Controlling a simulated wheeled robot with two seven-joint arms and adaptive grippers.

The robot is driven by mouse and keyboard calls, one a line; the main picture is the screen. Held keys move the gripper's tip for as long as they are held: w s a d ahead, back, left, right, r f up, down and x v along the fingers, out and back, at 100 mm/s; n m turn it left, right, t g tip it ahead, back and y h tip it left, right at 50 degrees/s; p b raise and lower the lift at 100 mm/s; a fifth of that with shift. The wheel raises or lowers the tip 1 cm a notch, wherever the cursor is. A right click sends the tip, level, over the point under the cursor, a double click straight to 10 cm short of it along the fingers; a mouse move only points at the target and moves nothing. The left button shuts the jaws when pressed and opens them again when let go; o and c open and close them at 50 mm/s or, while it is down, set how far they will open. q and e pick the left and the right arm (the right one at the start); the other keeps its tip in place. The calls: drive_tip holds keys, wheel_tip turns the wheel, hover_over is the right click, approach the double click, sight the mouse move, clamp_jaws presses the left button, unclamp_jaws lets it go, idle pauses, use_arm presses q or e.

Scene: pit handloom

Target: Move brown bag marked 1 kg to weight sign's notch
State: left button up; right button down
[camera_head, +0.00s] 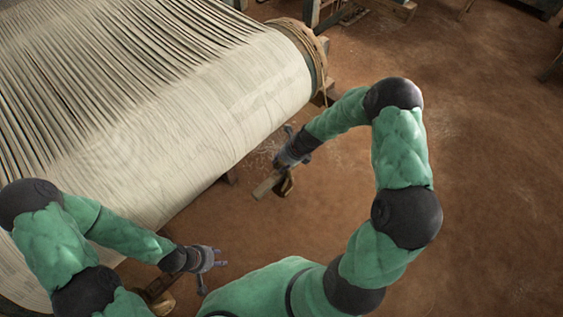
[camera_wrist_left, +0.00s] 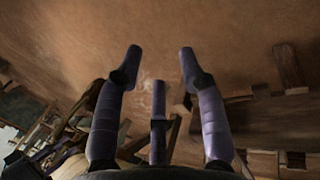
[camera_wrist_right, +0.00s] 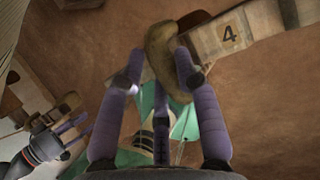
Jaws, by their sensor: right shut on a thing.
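My right gripper (camera_head: 286,166) is shut on a brown bag (camera_head: 287,185), low beside the loom's cloth roll. In the right wrist view the bag (camera_wrist_right: 160,55) is a curved brown shape between the fingertips. Its marking does not show. The bar's end (camera_head: 265,187) shows in the head view. No notch can be made out. My left gripper (camera_head: 210,262) is open and empty; its spread fingers show in the left wrist view (camera_wrist_left: 160,68).
The loom's wide roll of pale threads (camera_head: 230,95) fills the upper left. A brown item and wood (camera_head: 158,295) lie near my left forearm at the bottom. The earthen floor (camera_head: 490,190) at the right is clear. Wooden frame parts stand at the top.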

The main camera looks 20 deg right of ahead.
drive_tip(key=shift+f, duration=0.2)
idle(0.6)
drive_tip(key=c, duration=0.8)
unclamp_jaws()
drive_tip(key=shift+s+f, duration=0.1)
drive_tip(key=v, duration=1.2)
